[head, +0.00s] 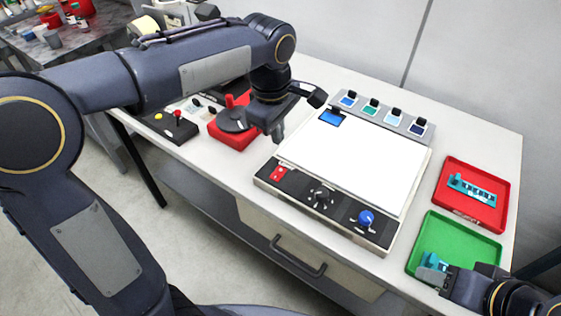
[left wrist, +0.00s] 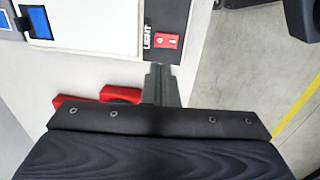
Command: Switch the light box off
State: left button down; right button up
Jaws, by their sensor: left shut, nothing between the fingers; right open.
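The light box (head: 352,165) lies on the table with a bright white top panel. Its red light switch (head: 279,173) is at the front left corner of its control strip. In the left wrist view the red switch (left wrist: 167,41) sits beside the word LIGHT; which way it is tipped is too small to tell. My left gripper (head: 277,133) is shut and empty, above the table just behind and left of the switch. In the left wrist view its fingertips (left wrist: 161,68) point at the switch, with a small apparent gap. My right gripper (head: 434,267) is open over the green tray.
A black knob (head: 320,196) and a blue knob (head: 366,218) share the control strip. A red device (head: 230,133) stands left of the box. A red tray (head: 494,210) and green tray (head: 463,238) lie right. Colour swatches (head: 371,109) line the back.

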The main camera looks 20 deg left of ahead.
aim_at(282, 170)
pick_arm(q)
jog(key=f, duration=0.3)
jog(key=w+f, duration=0.1)
jog(key=f, duration=0.7)
jog(key=shift+w+d+f+p, duration=0.15)
jog(key=shift+w+d+p, duration=0.05)
jog(key=shift+d+p, duration=0.1)
